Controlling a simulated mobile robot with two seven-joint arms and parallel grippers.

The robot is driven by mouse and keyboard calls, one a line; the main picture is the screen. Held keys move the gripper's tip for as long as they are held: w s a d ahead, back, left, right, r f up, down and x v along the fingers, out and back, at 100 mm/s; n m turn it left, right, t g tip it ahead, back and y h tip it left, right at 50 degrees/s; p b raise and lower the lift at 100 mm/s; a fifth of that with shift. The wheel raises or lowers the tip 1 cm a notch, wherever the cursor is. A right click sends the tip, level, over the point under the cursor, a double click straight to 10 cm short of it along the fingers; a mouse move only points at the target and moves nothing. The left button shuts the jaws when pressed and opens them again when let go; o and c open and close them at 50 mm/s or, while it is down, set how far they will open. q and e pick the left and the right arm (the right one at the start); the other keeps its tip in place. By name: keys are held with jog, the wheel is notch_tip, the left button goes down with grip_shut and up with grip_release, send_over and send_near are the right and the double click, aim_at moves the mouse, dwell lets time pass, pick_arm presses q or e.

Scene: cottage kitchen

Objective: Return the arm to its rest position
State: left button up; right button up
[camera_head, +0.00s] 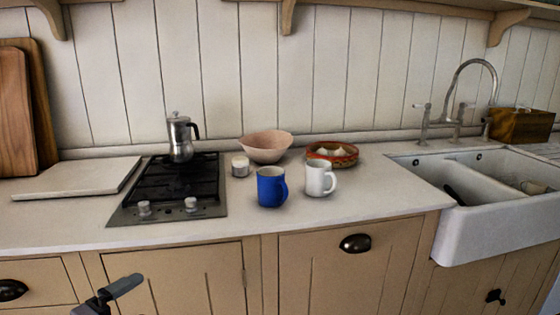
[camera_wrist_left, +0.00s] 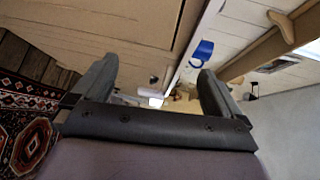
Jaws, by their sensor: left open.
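My left gripper (camera_wrist_left: 155,90) is open and empty in the left wrist view, its two fingers wide apart. In the head view, part of my left gripper (camera_head: 108,295) shows at the bottom left, in front of the cabinet doors and below the worktop edge. It touches nothing that I can see. My right gripper is not in either view.
On the worktop (camera_head: 350,215) stand a blue mug (camera_head: 271,188), a white mug (camera_head: 318,179), a pink bowl (camera_head: 266,146), a small white jar (camera_head: 240,166) and a red dish (camera_head: 332,153). A moka pot (camera_head: 180,138) stands on the hob (camera_head: 170,205). The sink (camera_head: 495,225) is right.

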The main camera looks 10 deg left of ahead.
pick_arm(q)
jog(key=s+d+f+n+g+y+p, duration=0.1)
jog(key=s+d+f+n+g+p, duration=0.1)
jog(key=s+d+f+n, duration=0.5)
jog(key=s+d+f+n+g+y+p, duration=0.2)
jog(key=s+d+f+n, duration=0.4)
jog(key=s+n, duration=0.6)
jog(key=shift+s+d+f+n+g+y+p, duration=0.3)
jog(key=shift+s+d+f+n+g+p, duration=0.1)
jog(key=shift+d, duration=0.2)
